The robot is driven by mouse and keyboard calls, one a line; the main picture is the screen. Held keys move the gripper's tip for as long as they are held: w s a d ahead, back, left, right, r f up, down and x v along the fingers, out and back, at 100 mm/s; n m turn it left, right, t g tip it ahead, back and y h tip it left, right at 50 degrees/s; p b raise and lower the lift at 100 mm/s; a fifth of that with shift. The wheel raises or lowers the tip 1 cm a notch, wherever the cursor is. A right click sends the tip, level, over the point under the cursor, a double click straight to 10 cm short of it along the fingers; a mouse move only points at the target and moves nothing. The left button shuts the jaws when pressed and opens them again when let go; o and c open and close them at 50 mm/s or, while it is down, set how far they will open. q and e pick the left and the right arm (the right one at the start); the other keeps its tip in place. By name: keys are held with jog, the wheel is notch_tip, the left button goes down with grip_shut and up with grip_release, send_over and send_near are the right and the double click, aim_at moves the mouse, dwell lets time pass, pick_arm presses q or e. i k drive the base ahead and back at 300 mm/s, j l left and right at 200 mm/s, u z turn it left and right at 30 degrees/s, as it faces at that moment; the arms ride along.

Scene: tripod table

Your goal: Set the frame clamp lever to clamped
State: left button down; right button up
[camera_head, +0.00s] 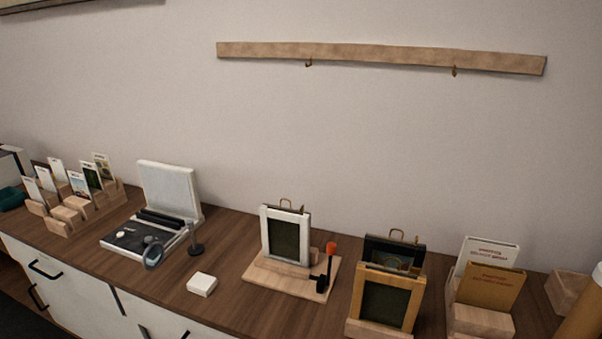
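A white picture frame (264,225) with a dark panel stands upright on a light wooden clamp base (262,280) in the head view. The clamp lever (329,268) is at the right side of this base. It is dark with an orange-red knob (331,249) on top, and it points up, close to vertical. I cannot tell from this view whether the clamp presses on the frame. Neither of my grippers is in view.
A wooden-framed picture (390,265) on a stand is right of the clamp. Further right is a holder (480,318) with booklets. A white block (202,284) lies left of the clamp, near a grey open-lidded device (150,240). A hook rail (380,56) is on the wall.

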aim_at(331, 246)
jog(key=i+j+z, duration=0.1)
jog(key=j, duration=0.5)
jog(key=i+j, duration=0.15)
jog(key=j, duration=0.45)
jog(key=i+j+z, duration=0.15)
jog(key=j, duration=1.05)
jog(key=i+z, duration=0.05)
